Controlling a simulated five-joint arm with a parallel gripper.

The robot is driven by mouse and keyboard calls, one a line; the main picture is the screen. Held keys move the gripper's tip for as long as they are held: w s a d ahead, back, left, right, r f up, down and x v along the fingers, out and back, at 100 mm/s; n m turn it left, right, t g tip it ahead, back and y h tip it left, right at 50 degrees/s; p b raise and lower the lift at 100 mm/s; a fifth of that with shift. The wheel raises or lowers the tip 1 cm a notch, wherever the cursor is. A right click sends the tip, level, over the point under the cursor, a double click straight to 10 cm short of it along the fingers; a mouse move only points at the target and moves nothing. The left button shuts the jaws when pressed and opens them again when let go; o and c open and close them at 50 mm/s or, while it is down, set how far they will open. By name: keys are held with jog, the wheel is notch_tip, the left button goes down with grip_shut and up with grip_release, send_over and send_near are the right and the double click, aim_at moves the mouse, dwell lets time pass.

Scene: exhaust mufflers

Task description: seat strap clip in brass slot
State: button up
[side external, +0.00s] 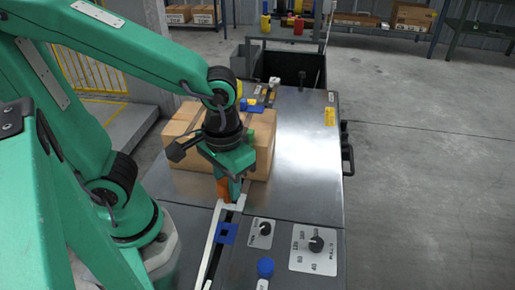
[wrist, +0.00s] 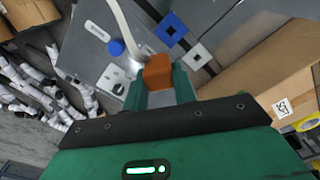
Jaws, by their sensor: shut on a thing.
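An orange block-like clip (wrist: 158,70) is held between the green fingers of my gripper (wrist: 160,86). A pale strap (wrist: 125,28) runs from it toward the top left of the wrist view. In the side view my gripper (side external: 230,190) points down with the orange clip (side external: 223,189) just above the far end of a pale strip. A blue plate with a dark square opening (wrist: 172,28) lies ahead of the clip in the wrist view. A pale grey plate with a small dark opening (wrist: 197,57) is beside it. I see no clearly brass-coloured slot.
A cardboard box (side external: 265,145) stands on the metal table (side external: 310,160) right behind my gripper. A blue knob (side external: 265,268) and black dials on white plates (side external: 316,244) are at the near side. The table's right part is clear.

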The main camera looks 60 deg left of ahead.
jog(key=r+n, duration=0.1)
jog(key=n, duration=0.3)
jog(key=r+n, duration=0.1)
jog(key=n, duration=0.2)
jog(key=shift+s+a+r, duration=0.1)
jog(key=shift+a+r, duration=0.1)
jog(key=shift+r, duration=0.15)
jog(key=shift+a, duration=0.15)
jog(key=w+a, duration=2.8)
jog(key=a, duration=0.2)
jog(key=w+a+f, duration=0.3)
jog(key=a+f, duration=0.1)
jog(key=f, duration=0.8)
jog(key=shift+w, duration=0.15)
dwell(1.0)
jog(key=shift+f, duration=0.2)
dwell(0.4)
jog(key=shift+f, duration=2.2)
